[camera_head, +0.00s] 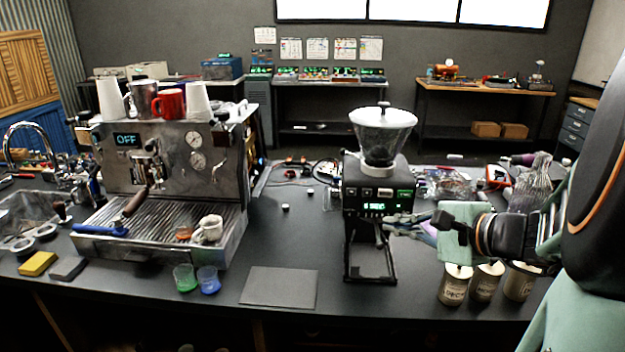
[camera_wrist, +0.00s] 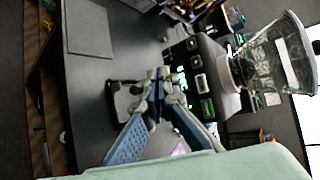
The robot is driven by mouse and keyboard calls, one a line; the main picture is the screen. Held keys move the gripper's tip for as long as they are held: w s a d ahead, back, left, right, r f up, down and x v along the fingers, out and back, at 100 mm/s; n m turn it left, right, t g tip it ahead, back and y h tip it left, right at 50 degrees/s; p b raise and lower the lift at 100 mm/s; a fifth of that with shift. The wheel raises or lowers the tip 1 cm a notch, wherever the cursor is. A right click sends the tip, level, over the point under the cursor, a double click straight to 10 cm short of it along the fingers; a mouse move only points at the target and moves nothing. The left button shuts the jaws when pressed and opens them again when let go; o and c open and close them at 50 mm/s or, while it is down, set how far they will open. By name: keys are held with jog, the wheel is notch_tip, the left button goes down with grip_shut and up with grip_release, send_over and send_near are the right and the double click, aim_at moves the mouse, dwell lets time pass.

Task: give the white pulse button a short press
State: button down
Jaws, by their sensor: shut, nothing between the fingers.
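The black coffee grinder (camera_head: 378,180) stands on the counter with a clear hopper on top; its front panel also shows in the wrist view (camera_wrist: 215,65). A row of small buttons and a lit green display are on that panel. A white button (camera_head: 385,192) sits near the middle of the row and also shows in the wrist view (camera_wrist: 195,60); its label is too small to read. My gripper (camera_head: 386,223) is shut and empty, with its fingertips in front of the grinder, below the button row. In the wrist view the fingertips (camera_wrist: 160,75) appear apart from the buttons.
An espresso machine (camera_head: 165,180) with cups on top stands at the left. Several labelled canisters (camera_head: 486,282) stand under my arm. A flat dark mat (camera_head: 280,287) lies left of the grinder. The counter between the machine and the grinder is mostly clear.

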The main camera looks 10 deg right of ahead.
aim_at(385, 193)
jog(key=w+d, duration=0.2)
jog(key=w, duration=0.6)
jog(key=shift+w+d, duration=0.15)
jog(key=shift+d, duration=0.05)
jog(key=shift+w+f, duration=0.1)
jog(key=shift+w, duration=0.05)
dwell(1.2)
jog(key=shift+w+d, duration=0.1)
jog(key=shift+w, duration=0.15)
jog(key=shift+w+d+b, duration=0.1)
jog(key=shift+w+b, duration=0.2)
jog(key=shift+w, duration=0.05)
dwell(0.6)
jog(key=shift+s, duration=0.15)
dwell(2.1)
jog(key=shift+s+a+b, duration=0.2)
jog(key=shift+s+b, duration=0.25)
jog(key=shift+s, duration=0.15)
